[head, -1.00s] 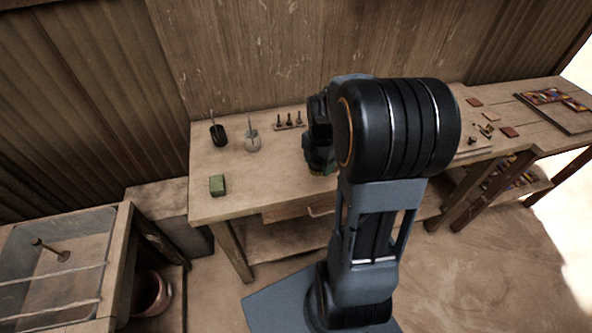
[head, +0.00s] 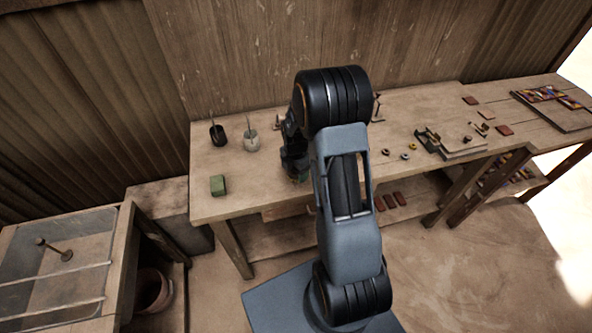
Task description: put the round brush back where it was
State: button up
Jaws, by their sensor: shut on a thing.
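My gripper (head: 298,176) is low over the front middle of the bench (head: 235,207), partly hidden by my own arm. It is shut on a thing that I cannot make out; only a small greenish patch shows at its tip. I cannot identify the round brush for certain. A black cup (head: 218,136) with a thin stick in it stands at the back left of the bench. A pale jar (head: 251,143), also with a thin stick, stands just right of it. Both are left of my gripper and apart from it.
A green block (head: 218,186) lies near the bench's left front. Small rings (head: 404,156), a wooden press-like fixture (head: 462,148) and reddish tiles (head: 504,130) are on the right. A glass-topped box (head: 60,290) stands at lower left.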

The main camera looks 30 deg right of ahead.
jog(key=shift+f, duration=0.15)
jog(key=shift+f, duration=0.15)
jog(key=o, duration=1)
jog(key=shift+c, duration=0.2)
notch_tip(320, 180, up, 12)
jog(key=shift+w+f+b, duration=0.1)
jog(key=shift+b, duration=0.5)
jog(key=shift+s+a+r+m, duration=0.25)
jog(key=shift+r+m, duration=0.1)
jog(key=shift+r, duration=0.2)
jog(key=shift+s+a+r+m, duration=0.1)
jog(key=shift+a+r+m, duration=0.2)
jog(key=shift+r, duration=0.25)
jog(key=s+a+r+m+t, duration=0.2)
jog(key=s+a+r+m, duration=0.2)
jog(key=s+m, duration=0.4)
jog(key=s+a+r+m+t, duration=0.2)
jog(key=s+a+r+m, duration=0.2)
jog(key=s+m, duration=0.3)
jog(key=shift+s+a+r+m+t, duration=0.35)
jog(key=shift+s+m+t, duration=0.05)
jog(key=shift+m, duration=2.05)
